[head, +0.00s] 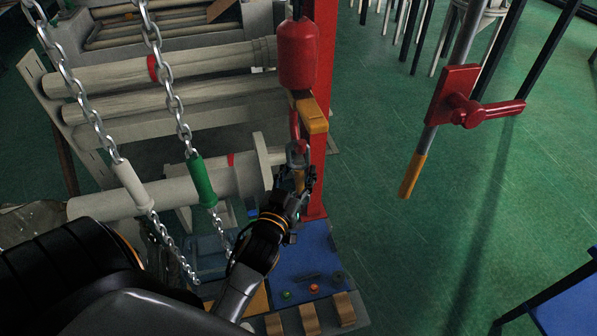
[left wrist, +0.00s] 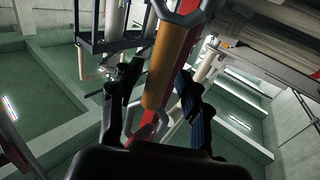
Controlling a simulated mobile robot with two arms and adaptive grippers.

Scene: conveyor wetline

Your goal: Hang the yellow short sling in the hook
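The yellow short sling (head: 299,180) is a short orange-yellow strap with grey metal links at its ends. It stands upright below the red hook (head: 295,125), which hangs under a red hoist block. The sling's upper grey link (head: 297,154) is at the hook's lower end; I cannot tell whether it is seated in the hook. My left gripper (head: 304,184) is at the sling, just below the hook. My right gripper is not in view.
A red post (head: 322,70) with a yellow block stands right behind the hook. Two chains with a white sleeve (head: 134,186) and a green sleeve (head: 202,181) hang to the left, before rollers. A blue panel (head: 300,262) with buttons lies below. A red lever (head: 470,108) is at right.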

